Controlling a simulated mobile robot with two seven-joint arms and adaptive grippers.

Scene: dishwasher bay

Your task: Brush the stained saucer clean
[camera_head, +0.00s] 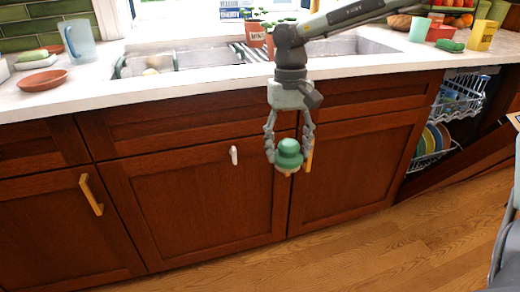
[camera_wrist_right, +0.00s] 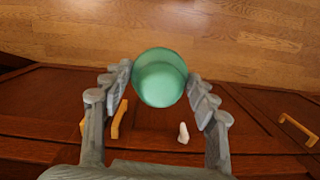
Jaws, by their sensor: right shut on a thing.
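My right gripper (camera_head: 288,158) hangs in front of the wooden cabinet doors, below the counter edge. It is shut on a green round-handled brush (camera_head: 288,149), with a pale tip pointing down. The brush's green knob also shows in the right wrist view (camera_wrist_right: 160,78) between the two fingers. A reddish-brown saucer (camera_head: 43,80) lies on the counter at the far left, well apart from the brush. Any stain on it is too small to make out. My left gripper is not in view.
A sink (camera_head: 170,62) is set into the white counter (camera_head: 110,92). A blue pitcher (camera_head: 78,41) stands behind the saucer. Potted plants stand behind the sink. At the right, an open dishwasher holds plates in its rack (camera_head: 432,145). The wooden floor in front is clear.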

